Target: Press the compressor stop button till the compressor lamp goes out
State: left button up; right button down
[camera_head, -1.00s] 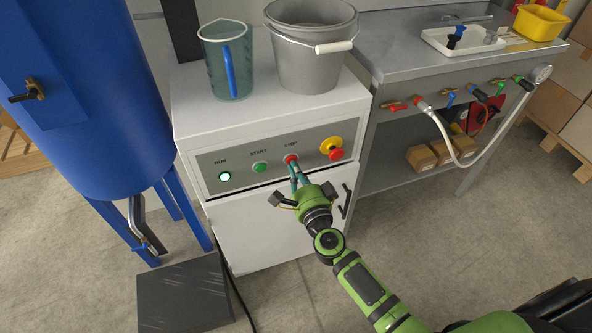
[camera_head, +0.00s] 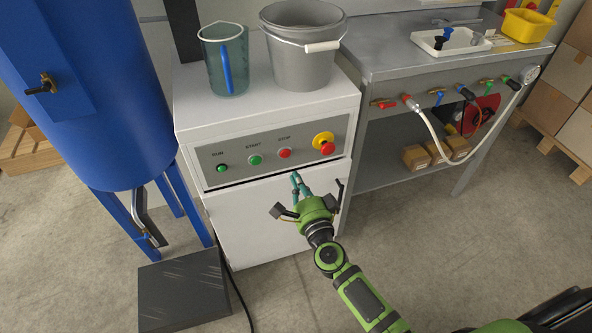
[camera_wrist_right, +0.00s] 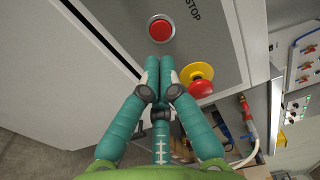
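The compressor (camera_head: 262,218) is a white cabinet with a grey panel on its upper front. The red stop button (camera_head: 284,153) is on this panel, right of the green start button (camera_head: 255,160). The run lamp (camera_head: 222,168) at the panel's left is dark green and unlit. My right gripper (camera_head: 296,176) is below the stop button and apart from it, its fingers together. In the right wrist view the stop button (camera_wrist_right: 160,29) is just beyond the closed fingertips (camera_wrist_right: 158,62), uncovered. My left gripper is not in view.
A red emergency knob on a yellow base (camera_head: 324,143) is right of the stop button. A jug (camera_head: 226,62) and a bucket (camera_head: 302,50) stand on the cabinet. A door handle (camera_head: 340,192) is close to my right gripper. A blue tank (camera_head: 85,110) is at left.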

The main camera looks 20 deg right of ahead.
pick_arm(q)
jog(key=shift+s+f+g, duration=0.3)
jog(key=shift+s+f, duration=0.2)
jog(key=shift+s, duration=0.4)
pick_arm(e)
jog(key=s, duration=0.6)
jog(key=shift+f, duration=0.3)
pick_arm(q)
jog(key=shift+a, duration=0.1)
pick_arm(e)
jog(key=shift+s, duration=0.15)
jog(key=shift+f, duration=0.1)
